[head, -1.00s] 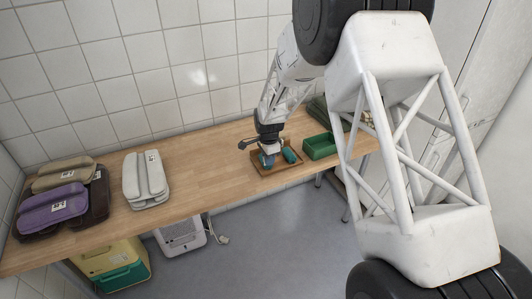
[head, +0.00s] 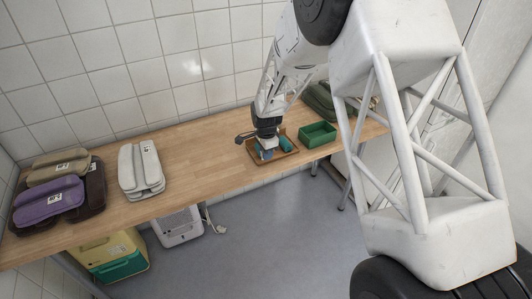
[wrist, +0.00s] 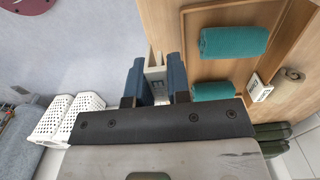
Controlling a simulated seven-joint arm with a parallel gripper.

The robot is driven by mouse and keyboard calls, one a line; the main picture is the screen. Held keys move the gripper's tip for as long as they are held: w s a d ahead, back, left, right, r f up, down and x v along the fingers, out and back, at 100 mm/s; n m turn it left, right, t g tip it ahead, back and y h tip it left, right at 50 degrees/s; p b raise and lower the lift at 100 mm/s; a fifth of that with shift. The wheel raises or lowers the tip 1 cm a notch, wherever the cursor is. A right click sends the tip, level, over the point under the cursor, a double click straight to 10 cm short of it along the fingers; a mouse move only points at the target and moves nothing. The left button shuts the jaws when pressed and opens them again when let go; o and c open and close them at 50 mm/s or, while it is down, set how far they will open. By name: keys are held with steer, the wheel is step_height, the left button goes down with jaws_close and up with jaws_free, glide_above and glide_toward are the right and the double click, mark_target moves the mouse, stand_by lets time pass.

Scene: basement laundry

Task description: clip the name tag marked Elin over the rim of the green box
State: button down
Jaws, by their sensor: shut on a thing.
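My gripper (head: 267,153) is at the wooden tray (head: 290,152) on the bench. In the wrist view its two dark blue fingers (wrist: 157,80) are shut on a whitish name tag (wrist: 156,62). The tag has dark marks, too small to read. The green box (head: 318,135) is open-topped and stands on the bench just right of the tray. I cannot make it out in the wrist view, and no tag shows on its rim.
Teal rolls (wrist: 234,41) lie in the tray. Another white tag (wrist: 260,88) is by the tray's edge, beside a small brown roll (wrist: 290,74). Pale cases (head: 141,170) and purple cases (head: 50,196) lie further left. Bare bench (head: 200,150) separates the pale cases from the tray.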

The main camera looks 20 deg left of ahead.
steer(key=w+d, duration=0.3)
steer(key=w, duration=0.1)
steer(key=w+d+r, duration=0.1)
steer(key=w+d, duration=0.1)
steer(key=w, duration=0.2)
steer(key=w+d, duration=0.3)
steer(key=w, duration=0.1)
steer(key=shift+w+d+r, duration=0.25)
steer(key=shift+d+r, duration=0.05)
steer(key=shift+r, duration=0.1)
steer(key=w+d, duration=0.3)
steer(key=w+d+r, duration=0.1)
steer(key=w+d, duration=0.2)
steer(key=d, duration=0.1)
steer(key=w+d+r, duration=0.1)
steer(key=w+d, duration=0.2)
steer(key=w, duration=0.1)
steer(key=shift+d, duration=0.15)
steer(key=shift+f, duration=0.25)
steer(key=shift+f, duration=2.3)
steer(key=shift+f, duration=1.05)
stand_by(0.5)
steer(key=c, duration=1)
jaws_free()
